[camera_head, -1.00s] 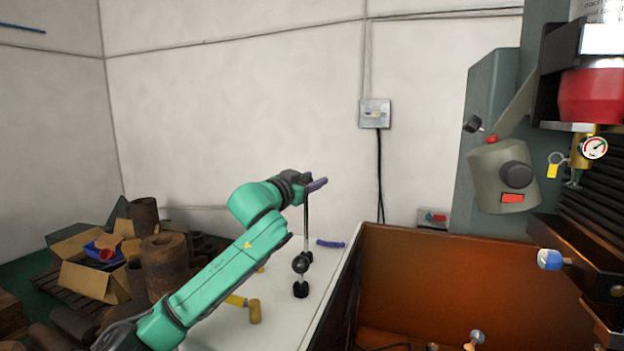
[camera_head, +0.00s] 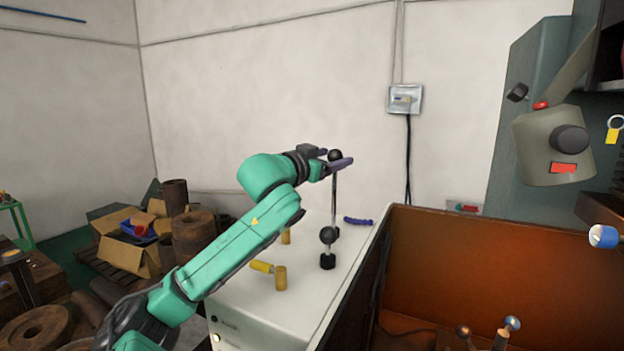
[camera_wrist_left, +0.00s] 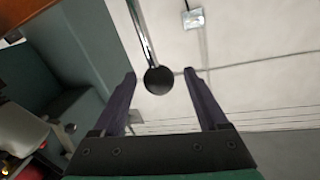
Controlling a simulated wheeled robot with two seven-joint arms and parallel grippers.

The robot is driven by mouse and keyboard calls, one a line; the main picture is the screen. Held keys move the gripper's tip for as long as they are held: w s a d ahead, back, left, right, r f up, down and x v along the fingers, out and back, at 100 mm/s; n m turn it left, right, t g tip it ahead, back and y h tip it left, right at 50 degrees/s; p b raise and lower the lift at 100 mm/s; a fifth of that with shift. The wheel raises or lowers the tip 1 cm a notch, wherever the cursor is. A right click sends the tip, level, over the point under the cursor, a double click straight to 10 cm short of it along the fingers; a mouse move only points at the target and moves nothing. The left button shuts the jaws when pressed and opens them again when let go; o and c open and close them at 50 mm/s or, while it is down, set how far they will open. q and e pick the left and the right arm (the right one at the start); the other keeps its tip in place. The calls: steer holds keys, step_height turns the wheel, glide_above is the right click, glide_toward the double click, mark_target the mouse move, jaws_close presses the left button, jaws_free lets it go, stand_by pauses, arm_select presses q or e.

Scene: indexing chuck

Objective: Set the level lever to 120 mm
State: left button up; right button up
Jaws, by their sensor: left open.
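A tall upright lever, a thin metal rod (camera_head: 334,200) with a black ball knob (camera_head: 335,155) on top, stands on the white cabinet (camera_head: 270,312). A shorter black-knobbed post (camera_head: 328,236) stands in front of it. No scale in mm is readable, so I cannot confirm which is the level lever. My left gripper (camera_head: 342,163) is open at the top of the tall lever. In the left wrist view the black knob (camera_wrist_left: 159,80) appears between the open purple fingers (camera_wrist_left: 160,76), with a visible gap on each side. My right gripper is not in view.
A yellow mallet-like tool (camera_head: 280,277) and a purple handle (camera_head: 358,221) lie on the cabinet. A brown open-topped bin (camera_head: 470,265) is at the right. A grey machine head (camera_head: 552,140) overhangs there. Boxes (camera_head: 122,255) and rusty cylinders stand at the left.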

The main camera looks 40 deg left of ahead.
arm_select(q)
steer(key=s+d+b, duration=0.1)
steer(key=s+b, duration=0.4)
steer(key=s, duration=0.5)
steer(key=shift+d+b, duration=0.3)
steer(key=shift+b, duration=0.1)
